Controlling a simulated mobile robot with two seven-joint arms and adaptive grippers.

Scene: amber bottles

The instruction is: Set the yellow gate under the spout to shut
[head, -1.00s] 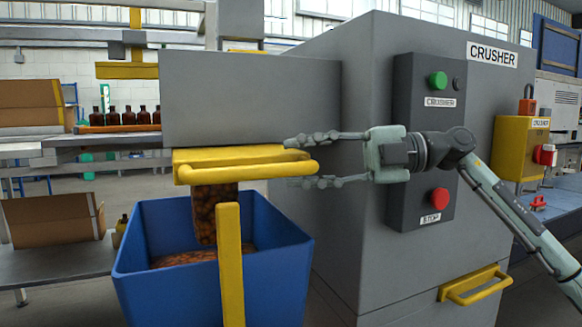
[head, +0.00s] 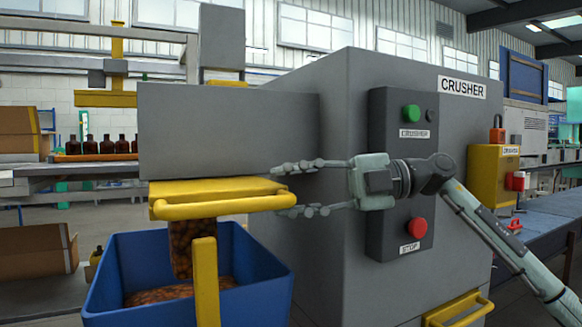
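The yellow gate (head: 185,187) is a flat slide under the grey spout (head: 228,132), with a bar handle (head: 222,206) across its front. The gate sticks out toward me, and a brown stream of crushed pieces (head: 182,250) hangs below it into the blue bin (head: 262,283). My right gripper (head: 278,190) is open at the right end of the handle, coming from the right. One finger is above the bar's level and one below; I cannot tell whether either touches it. My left gripper is not in view.
The grey crusher cabinet (head: 320,230) stands close behind my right gripper, with a green button (head: 411,113) and a red stop button (head: 417,228). A yellow post (head: 205,285) rises before the bin. Amber bottles (head: 105,145) stand on a shelf at left.

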